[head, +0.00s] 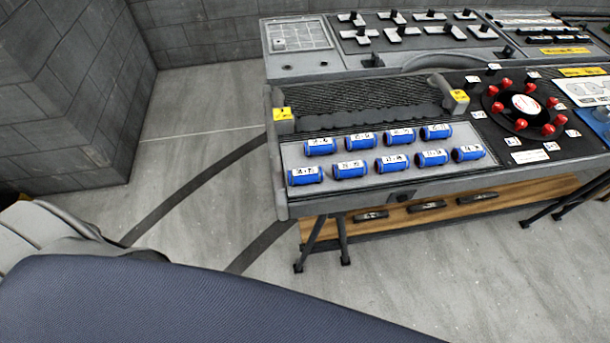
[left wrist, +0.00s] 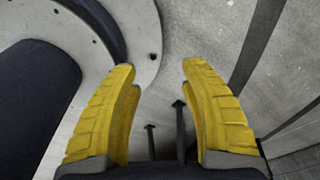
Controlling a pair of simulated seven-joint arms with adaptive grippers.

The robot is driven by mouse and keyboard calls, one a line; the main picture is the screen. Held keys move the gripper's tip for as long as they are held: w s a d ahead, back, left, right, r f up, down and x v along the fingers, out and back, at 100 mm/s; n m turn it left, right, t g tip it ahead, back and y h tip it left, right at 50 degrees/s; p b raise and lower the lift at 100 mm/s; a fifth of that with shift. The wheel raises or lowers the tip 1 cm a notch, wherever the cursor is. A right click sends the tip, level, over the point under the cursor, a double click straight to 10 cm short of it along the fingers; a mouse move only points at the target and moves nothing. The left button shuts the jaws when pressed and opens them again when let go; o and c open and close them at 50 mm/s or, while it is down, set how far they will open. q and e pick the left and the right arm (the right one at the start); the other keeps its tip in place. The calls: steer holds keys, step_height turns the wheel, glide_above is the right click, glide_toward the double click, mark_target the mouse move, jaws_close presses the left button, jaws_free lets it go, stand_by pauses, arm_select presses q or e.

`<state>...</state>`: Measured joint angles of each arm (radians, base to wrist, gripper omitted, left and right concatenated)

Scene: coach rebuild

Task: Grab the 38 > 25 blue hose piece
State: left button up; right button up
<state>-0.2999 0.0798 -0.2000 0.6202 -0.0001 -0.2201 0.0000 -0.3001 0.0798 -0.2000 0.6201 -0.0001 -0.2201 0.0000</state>
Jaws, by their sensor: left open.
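Several blue hose pieces (head: 391,164) with white labels lie in two rows on a light grey panel (head: 410,196) at the front of a workbench in the head view. The back row has a few pieces, such as one at its left end (head: 320,146). The front row runs from a left-end piece (head: 306,176) to a right-end piece (head: 468,153). The label print is too small to read surely, so I cannot tell which is 38 > 25. My left gripper (left wrist: 158,69) has yellow fingers, spread apart and empty, away from the hose pieces. My right gripper is not in view.
A dark ribbed mat (head: 365,98) lies behind the pieces, with yellow-labelled grey blocks (head: 283,114) at its ends. A round dial with red knobs (head: 524,104) is to the right. A wooden shelf (head: 470,205) is below. Concrete floor (head: 215,140) is clear left of the bench.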

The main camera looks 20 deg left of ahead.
arm_select(q)
steer(key=shift+o, duration=0.6)
steer(key=o, duration=0.4)
steer(key=shift+a, duration=0.1)
